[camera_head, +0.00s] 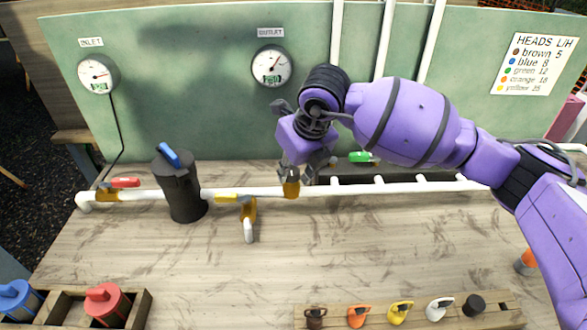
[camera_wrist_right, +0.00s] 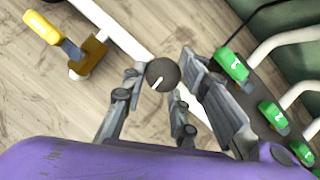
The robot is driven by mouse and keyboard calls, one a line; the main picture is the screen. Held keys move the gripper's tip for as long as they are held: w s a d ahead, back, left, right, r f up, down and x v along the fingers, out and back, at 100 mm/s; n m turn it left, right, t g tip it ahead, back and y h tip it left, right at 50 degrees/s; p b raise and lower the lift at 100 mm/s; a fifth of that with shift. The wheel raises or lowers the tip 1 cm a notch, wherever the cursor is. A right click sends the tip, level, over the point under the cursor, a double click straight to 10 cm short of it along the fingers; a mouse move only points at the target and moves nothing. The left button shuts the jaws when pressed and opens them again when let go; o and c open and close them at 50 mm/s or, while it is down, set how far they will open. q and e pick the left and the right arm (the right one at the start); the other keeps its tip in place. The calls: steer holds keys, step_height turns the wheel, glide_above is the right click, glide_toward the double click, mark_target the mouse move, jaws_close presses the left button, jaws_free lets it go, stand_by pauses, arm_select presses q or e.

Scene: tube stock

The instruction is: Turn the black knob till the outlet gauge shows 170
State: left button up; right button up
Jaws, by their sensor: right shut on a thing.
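The black knob (camera_wrist_right: 163,73) shows in the right wrist view as a dark round cap with a white mark, between the fingers of my right gripper (camera_wrist_right: 160,85). The gripper is shut on it. In the head view the right gripper (camera_head: 307,168) reaches down to the brass valve body (camera_head: 291,189) on the white pipe and hides the knob. The outlet gauge (camera_head: 271,66) is a round white dial on the green board. Its needle points up and right; its small green readout is too small to read surely. My left gripper is not in view.
The inlet gauge (camera_head: 98,73) hangs at the left. A black canister (camera_head: 180,187) with a blue handle and a yellow-handled valve (camera_head: 248,210) stand left of the gripper. Green-handled valves (camera_wrist_right: 232,66) are close on the right in the wrist view. Coloured heads sit in a front rack (camera_head: 405,322).

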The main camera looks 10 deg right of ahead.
steer(key=shift+s+a, duration=0.1)
steer(key=shift+a, duration=0.3)
steer(key=o, duration=1)
steer(key=shift+r, duration=0.1)
steer(key=shift+d, duration=0.1)
steer(key=v, duration=1.2)
